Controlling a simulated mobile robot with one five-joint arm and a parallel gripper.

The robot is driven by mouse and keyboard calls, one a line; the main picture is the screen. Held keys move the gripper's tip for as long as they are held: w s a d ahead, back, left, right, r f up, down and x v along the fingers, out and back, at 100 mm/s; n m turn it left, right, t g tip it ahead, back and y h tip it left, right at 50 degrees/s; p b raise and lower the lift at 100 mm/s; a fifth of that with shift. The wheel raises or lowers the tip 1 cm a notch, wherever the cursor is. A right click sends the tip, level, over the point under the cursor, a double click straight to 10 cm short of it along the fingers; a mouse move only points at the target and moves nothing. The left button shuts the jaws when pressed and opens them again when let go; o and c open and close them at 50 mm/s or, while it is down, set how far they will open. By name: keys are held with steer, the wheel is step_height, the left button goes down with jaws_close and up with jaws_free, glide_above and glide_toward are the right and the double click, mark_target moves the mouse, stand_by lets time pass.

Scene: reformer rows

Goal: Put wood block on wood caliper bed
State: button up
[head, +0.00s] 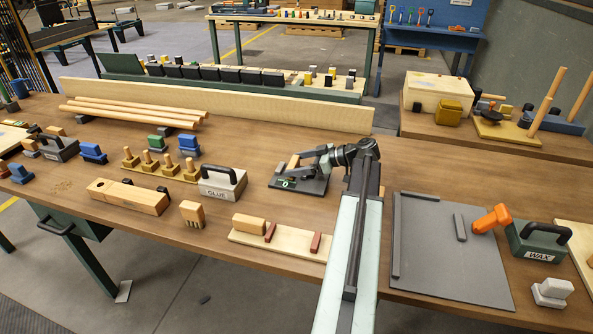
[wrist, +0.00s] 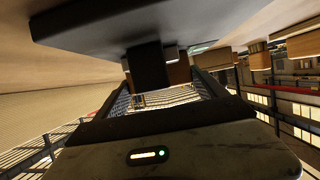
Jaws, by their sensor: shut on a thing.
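The wood block (head: 293,161) is a small tan piece at the tip of my gripper (head: 308,161), which is shut on it. It appears tilted in the head view. Beneath it is the caliper bed (head: 314,187), a dark flat plate with a small green readout at its front left. In the wrist view the dark plate (wrist: 90,22) fills the top, with a dark upright part in front of my gripper (wrist: 160,85) and a brown surface (wrist: 178,70) beside it. My fingers hide much of the block, and I cannot tell whether it touches the plate.
A pale board (head: 262,243) with two red pegs and another tan block is in front. A glue box (head: 222,184) and pegged board (head: 160,166) stand left. A grey mat (head: 440,265) with an orange-handled tool lies right. Long dowels (head: 140,112) lie behind.

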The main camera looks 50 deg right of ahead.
steer(key=o, duration=1.3)
steer(key=shift+r, duration=0.15)
steer(key=p+v, duration=0.4)
steer(key=v, duration=0.7)
steer(key=shift+s+d+r+p, duration=0.1)
steer(key=shift+s+d+p, duration=0.1)
steer(key=shift+p, duration=0.15)
steer(key=shift+s+d, duration=0.1)
steer(key=shift+s, duration=0.15)
